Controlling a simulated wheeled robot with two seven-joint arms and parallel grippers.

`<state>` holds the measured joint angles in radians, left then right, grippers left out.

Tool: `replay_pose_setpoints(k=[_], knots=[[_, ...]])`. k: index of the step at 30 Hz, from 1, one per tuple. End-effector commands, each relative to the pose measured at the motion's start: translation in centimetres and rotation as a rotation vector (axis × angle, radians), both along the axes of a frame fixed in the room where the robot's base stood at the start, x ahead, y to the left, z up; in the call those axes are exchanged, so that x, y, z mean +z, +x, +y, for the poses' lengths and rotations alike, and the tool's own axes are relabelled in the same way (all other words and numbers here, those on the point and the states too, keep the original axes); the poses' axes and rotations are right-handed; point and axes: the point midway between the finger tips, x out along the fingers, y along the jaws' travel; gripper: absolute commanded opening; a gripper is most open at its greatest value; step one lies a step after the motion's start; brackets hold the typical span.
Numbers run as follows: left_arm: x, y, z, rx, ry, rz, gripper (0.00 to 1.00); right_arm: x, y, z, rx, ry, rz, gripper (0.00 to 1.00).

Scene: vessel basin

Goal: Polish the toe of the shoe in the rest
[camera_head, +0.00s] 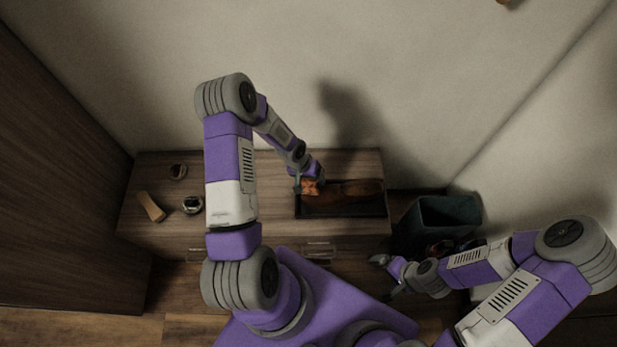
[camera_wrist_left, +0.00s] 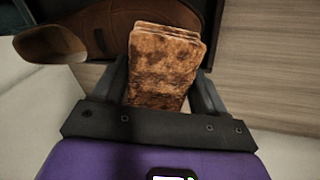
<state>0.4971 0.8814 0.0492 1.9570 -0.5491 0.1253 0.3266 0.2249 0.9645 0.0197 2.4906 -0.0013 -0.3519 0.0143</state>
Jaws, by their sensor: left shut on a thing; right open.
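A brown shoe (camera_head: 355,191) lies in a dark, low-walled rest (camera_head: 345,213) on the right part of the wooden counter. Its brown body (camera_wrist_left: 120,17) and open collar (camera_wrist_left: 50,43) also show in the left wrist view. My left gripper (camera_head: 309,185) is at the left end of the rest. It is shut on a folded cloth (camera_wrist_left: 165,65), mottled orange-brown, that also shows in the head view (camera_head: 310,187). The cloth overlaps the shoe's left end; I cannot tell whether they touch. My right gripper (camera_head: 386,278) is open and empty, in front of the counter at the right.
On the counter's left lie a tan block (camera_head: 151,206), a small round tin (camera_head: 192,204) and a small round dish-like thing (camera_head: 178,171). A dark teal bin (camera_head: 448,212) with things in it stands right of the counter. The counter's middle is partly hidden by my left arm.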

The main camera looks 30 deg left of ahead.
Motion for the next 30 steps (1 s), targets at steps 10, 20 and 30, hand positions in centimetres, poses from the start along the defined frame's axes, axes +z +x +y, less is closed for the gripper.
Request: replay_pose_setpoints(k=[10, 20, 30], knots=[[-0.12, 0.05, -0.04, -0.001, 0.000, 0.000, 0.49, -0.09, 0.00, 0.00, 0.000, 0.000, 0.000, 1.00], [-0.22, 0.06, -0.06, -0.001, 0.000, 0.000, 0.49, -0.19, 0.00, 0.01, 0.000, 0.000, 0.000, 1.00], [-0.89, 0.16, -0.20, -0.001, 0.000, 0.000, 0.49, -0.80, 0.00, 0.01, 0.000, 0.000, 0.000, 1.00]])
